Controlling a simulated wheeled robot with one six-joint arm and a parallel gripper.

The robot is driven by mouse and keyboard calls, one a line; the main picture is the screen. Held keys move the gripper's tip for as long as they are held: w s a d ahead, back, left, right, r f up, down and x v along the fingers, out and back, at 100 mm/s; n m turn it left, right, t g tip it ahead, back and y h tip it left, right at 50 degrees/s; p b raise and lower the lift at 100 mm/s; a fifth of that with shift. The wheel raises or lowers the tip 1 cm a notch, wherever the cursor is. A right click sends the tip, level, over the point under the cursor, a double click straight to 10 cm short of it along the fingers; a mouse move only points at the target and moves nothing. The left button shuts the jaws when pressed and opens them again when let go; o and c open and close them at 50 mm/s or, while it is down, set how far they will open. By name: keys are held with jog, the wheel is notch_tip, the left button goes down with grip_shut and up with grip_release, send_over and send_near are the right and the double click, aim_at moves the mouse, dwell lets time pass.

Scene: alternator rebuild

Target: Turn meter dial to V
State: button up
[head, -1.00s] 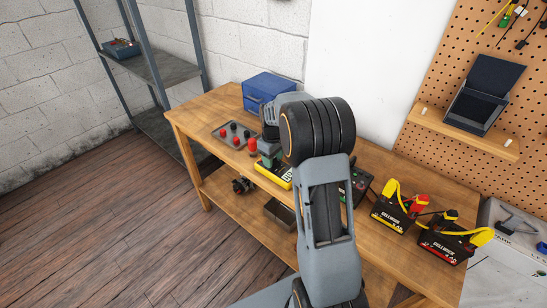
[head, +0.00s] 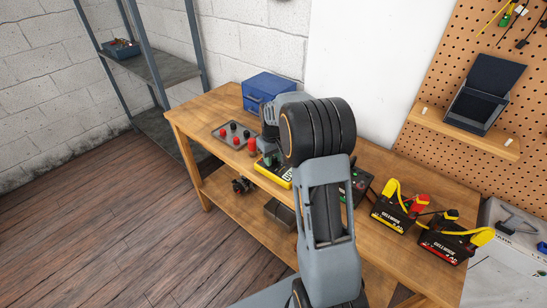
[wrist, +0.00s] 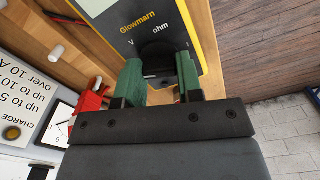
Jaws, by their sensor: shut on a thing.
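The yellow-edged meter (head: 276,174) lies on the wooden workbench, partly hidden behind my arm in the head view. In the wrist view the meter (wrist: 178,22) shows its Glowmarn name and the marks V and ohm. Its black dial (wrist: 157,52) sits below these marks, between the green fingertips of my gripper (wrist: 160,72). The gripper is shut on the dial, one finger on each side. The dial's pointer cannot be made out. In the head view my gripper (head: 268,158) is mostly hidden by my wrist.
A grey tray with red and black knobs (head: 221,131) and a blue box (head: 270,86) are at the bench's back left. Two black units with yellow cables (head: 392,214) stand to the right. Below is a lower shelf (head: 226,206).

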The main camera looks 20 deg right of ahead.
aim_at(273, 158)
jog(key=m, duration=0.4)
jog(key=shift+m, duration=2.4)
jog(key=o, duration=0.9)
jog(key=shift+o, duration=0.2)
notch_tip(273, 158, up, 14)
jog(key=shift+b, duration=0.35)
jog(key=shift+f, duration=0.1)
